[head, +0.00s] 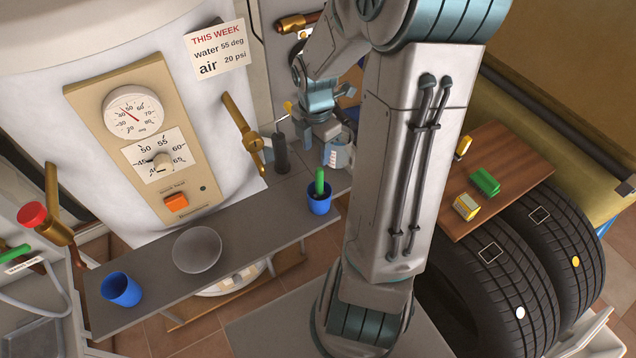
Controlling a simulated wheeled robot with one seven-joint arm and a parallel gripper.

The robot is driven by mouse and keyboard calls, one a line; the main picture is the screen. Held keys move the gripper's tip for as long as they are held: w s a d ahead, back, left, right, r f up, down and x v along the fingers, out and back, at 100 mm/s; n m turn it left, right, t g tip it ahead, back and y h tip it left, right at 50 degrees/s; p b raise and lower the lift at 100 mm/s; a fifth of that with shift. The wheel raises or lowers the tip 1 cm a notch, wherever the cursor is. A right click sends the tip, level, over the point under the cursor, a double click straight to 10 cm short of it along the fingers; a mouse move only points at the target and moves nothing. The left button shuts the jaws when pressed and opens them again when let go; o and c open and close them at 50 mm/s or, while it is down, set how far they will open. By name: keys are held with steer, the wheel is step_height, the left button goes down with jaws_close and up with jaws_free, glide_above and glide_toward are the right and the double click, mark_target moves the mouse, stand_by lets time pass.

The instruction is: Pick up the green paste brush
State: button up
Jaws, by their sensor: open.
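A green handle (320,181), which looks like that of the paste brush, stands upright in a small blue cup (319,204) at the right end of the grey shelf. Its lower end is hidden inside the cup. My gripper (317,143) is above the back of the shelf, farther back than the blue cup and apart from the green handle. It is open, but its fingertips are small and partly hard to make out against the things behind.
A grey-blue jug (338,152) and a dark cylinder (281,154) stand near my gripper. A brass lever (246,138) juts from the boiler. The shelf (258,225) also bears a grey bowl (197,250) and another blue cup (121,290). A wooden board (516,168) holds small green and yellow blocks.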

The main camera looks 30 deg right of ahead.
mark_target(319, 180)
step_height(319, 180, down, 8)
steer(key=shift+r+b, duration=0.25)
steer(key=shift+b, duration=0.2)
steer(key=shift+d+f, duration=0.25)
steer(key=shift+f, duration=1.2)
steer(key=shift+d+f, duration=0.2)
steer(key=shift+f, duration=1.25)
jaws_close()
